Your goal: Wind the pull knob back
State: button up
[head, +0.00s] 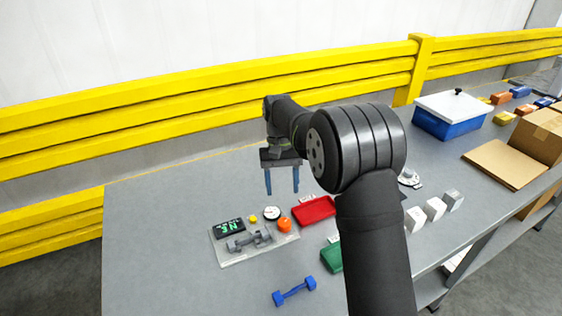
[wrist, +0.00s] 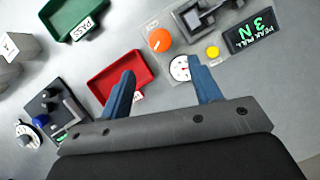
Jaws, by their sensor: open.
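The pull knob appears to be the round orange knob (head: 284,225) at the right side of a pale tester plate (head: 232,262). In the wrist view the orange knob (wrist: 159,40) shows with a pale mark on its face, just beyond my fingertips. A white dial gauge (wrist: 180,68) sits next to it, partly beside my right-hand finger. A grey clamp (head: 248,241) and a black display (head: 229,227) with green text are on the same plate. My gripper (head: 282,190) is open and empty, pointing down above the bench behind the tester; its blue fingers are apart from the knob.
A red tray (wrist: 122,80) and a green tray (wrist: 78,32) lie close to the tester. A yellow button (wrist: 212,52) is on the plate. A blue dumbbell-shaped part (head: 294,291) lies in front. The bench left of the tester is clear; a yellow rail (head: 200,100) runs behind.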

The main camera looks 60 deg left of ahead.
jog(key=v, duration=0.7)
jog(key=m+t+y, duration=0.1)
jog(key=m+y, duration=0.3)
jog(key=m, duration=0.3)
send_near(285, 222)
notch_tip(285, 222, down, 9)
jog(key=shift+s+r, duration=0.1)
jog(key=shift+s, duration=0.05)
dwell(0.4)
jog(key=c, duration=1)
